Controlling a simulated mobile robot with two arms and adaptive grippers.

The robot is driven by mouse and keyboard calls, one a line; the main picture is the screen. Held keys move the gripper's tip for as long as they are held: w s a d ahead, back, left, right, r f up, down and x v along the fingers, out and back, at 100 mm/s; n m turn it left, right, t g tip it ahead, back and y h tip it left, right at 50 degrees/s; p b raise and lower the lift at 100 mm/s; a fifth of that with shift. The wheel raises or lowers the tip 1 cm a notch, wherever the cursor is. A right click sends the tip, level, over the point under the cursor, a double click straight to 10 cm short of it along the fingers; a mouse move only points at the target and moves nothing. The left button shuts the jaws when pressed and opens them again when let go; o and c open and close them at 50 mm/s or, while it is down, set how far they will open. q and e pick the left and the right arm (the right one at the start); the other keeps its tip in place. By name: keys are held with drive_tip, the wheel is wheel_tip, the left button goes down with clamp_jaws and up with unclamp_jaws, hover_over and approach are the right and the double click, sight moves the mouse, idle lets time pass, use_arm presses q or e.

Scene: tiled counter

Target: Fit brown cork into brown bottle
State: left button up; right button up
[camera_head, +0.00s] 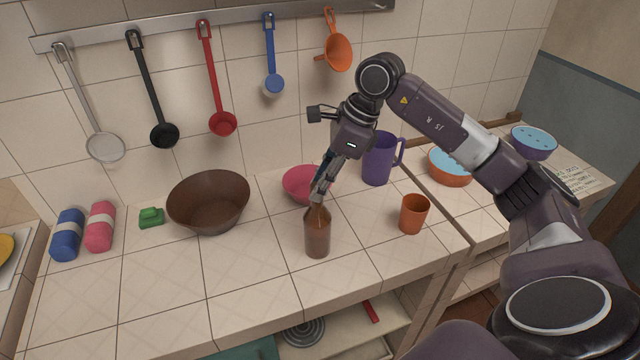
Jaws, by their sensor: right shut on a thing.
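The brown bottle (318,236) stands upright on the tiled counter, near the middle of the view. My right gripper (318,196) reaches down from above, with its fingertips at the bottle's mouth. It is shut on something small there. The fingers hide it, so I cannot make out the brown cork or tell whether it sits in the neck. My left gripper is not in view.
A pink bowl (298,185) is close behind the bottle, and a purple pitcher (379,160) stands behind to the right. An orange cup (413,214) is to the right. A large brown bowl (208,203) is to the left. The front left counter is clear.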

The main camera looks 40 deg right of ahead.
drive_tip(key=shift+f, duration=0.15)
drive_tip(key=o, duration=0.8)
drive_tip(key=v, duration=1.2)
drive_tip(key=shift+w, duration=0.15)
